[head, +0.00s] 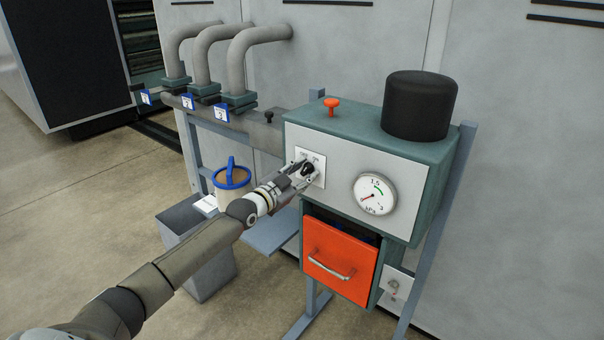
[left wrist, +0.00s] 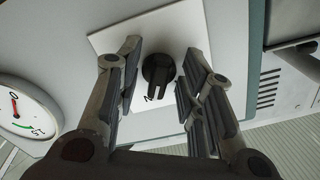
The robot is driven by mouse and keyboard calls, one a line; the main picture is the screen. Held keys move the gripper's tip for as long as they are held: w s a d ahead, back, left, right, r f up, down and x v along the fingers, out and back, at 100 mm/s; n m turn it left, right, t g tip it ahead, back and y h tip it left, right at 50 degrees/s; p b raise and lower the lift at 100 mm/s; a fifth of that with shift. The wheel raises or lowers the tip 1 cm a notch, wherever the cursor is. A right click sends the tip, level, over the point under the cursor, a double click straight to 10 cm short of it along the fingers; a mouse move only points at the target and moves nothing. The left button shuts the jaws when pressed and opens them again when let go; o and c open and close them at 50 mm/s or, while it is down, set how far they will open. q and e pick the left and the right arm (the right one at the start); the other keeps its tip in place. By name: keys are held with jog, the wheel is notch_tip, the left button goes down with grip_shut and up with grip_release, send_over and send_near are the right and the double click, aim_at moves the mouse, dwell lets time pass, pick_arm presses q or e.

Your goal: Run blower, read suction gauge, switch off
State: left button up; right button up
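The blower unit is a green box (head: 436,150) with a light front panel and a black cylinder (head: 420,105) on top. A black rotary knob (head: 307,170) sits on a white plate on the panel; it also shows in the left wrist view (left wrist: 157,72). My left gripper (head: 302,172) is at the knob, its fingers (left wrist: 163,62) on either side with visible gaps. The round suction gauge (head: 375,194) has a green arc and a red needle pointing to the lower left. The gauge is partly visible in the left wrist view (left wrist: 28,112). My right gripper is out of view.
An orange drawer (head: 340,262) with a metal handle is below the panel. An orange mushroom knob (head: 332,103) stands on the box top. Grey pipes (head: 220,55) with numbered blue tags are at the back left. A blue-rimmed container (head: 232,188) stands behind my left arm.

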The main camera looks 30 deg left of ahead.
pick_arm(q)
grip_shut()
jog(key=shift+n, duration=0.3)
jog(key=n+b, duration=0.1)
jog(key=n, duration=0.4)
jog(key=shift+d, duration=0.15)
jog(key=n, duration=0.6)
jog(key=shift+d, duration=0.1)
jog(key=shift+n, duration=0.3)
dwell(0.3)
